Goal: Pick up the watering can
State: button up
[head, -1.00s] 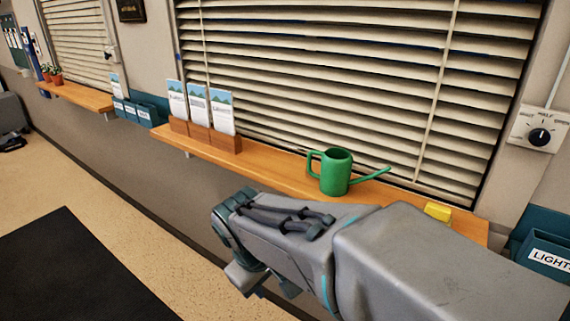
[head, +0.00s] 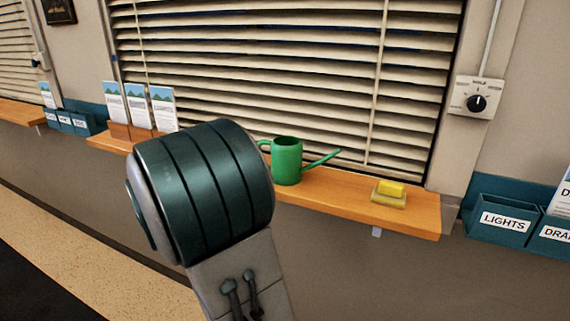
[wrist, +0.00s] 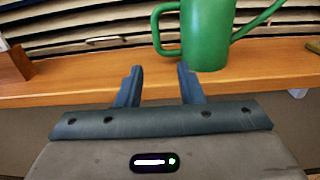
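The green watering can (head: 287,162) stands upright on the wooden window shelf (head: 330,194), its spout pointing right. My arm covers part of the shelf to its left in the head view, and my gripper is hidden there. In the wrist view the can (wrist: 207,35) is just ahead, its handle on the left and its spout rising to the right. My gripper (wrist: 160,72) is open and empty, its two fingers apart at the shelf's front edge. The right finger is in line with the can's body and the handle lies ahead of the gap. I cannot tell whether a finger touches the can.
A yellow sponge on a dish (head: 389,193) sits right of the can. Leaflet holders (head: 137,108) stand left on the shelf, and a wooden holder shows in the wrist view (wrist: 15,65). Blinds (head: 290,70) hang behind. Teal labelled bins (head: 505,222) are at the right.

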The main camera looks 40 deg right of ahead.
jog(key=x, duration=0.8)
jog(key=shift+w+d+r, duration=0.1)
jog(key=shift+w+d, duration=0.05)
jog(key=shift+w, duration=0.15)
jog(key=shift+r+p+x, duration=0.15)
jog(key=shift+p+x, duration=0.2)
jog(key=shift+x, duration=1)
jog(key=shift+r+p+x, duration=0.15)
jog(key=shift+p+x, duration=0.2)
jog(key=shift+x, duration=0.95)
jog(key=shift+w+r, duration=0.1)
grip_shut()
